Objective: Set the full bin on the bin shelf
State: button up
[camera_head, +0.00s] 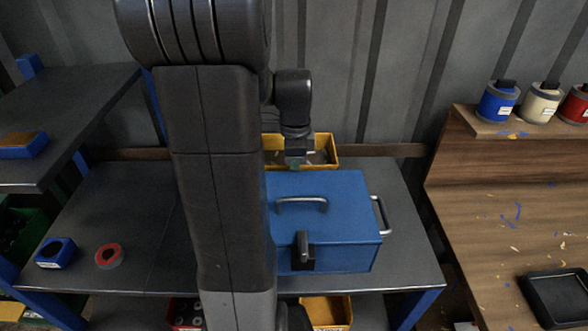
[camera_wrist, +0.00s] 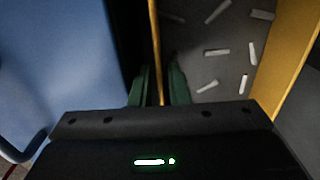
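A yellow bin (camera_head: 325,147) stands on the dark table behind the blue box, partly hidden by the box and my arm. In the wrist view the bin's wall (camera_wrist: 287,62) is at the right, and several small pale pieces lie on its dark grey inside. My gripper (camera_head: 297,166) points down at the bin's near wall. In the wrist view its green fingers (camera_wrist: 159,88) are on either side of the thin yellow rim, with a gap showing between them. I cannot tell which surface is the bin shelf.
A blue lidded box (camera_head: 340,215) with metal handles stands close in front of the bin. A blue holder (camera_head: 55,252) and a red-grey ring (camera_head: 109,256) lie at the table's left. Another yellow bin (camera_head: 328,312) sits below the table. A corrugated wall (camera_head: 400,60) rises behind.

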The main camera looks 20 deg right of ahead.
notch_tip(320, 180, down, 2)
jog(key=shift+f, duration=0.1)
grip_shut()
dwell(1.5)
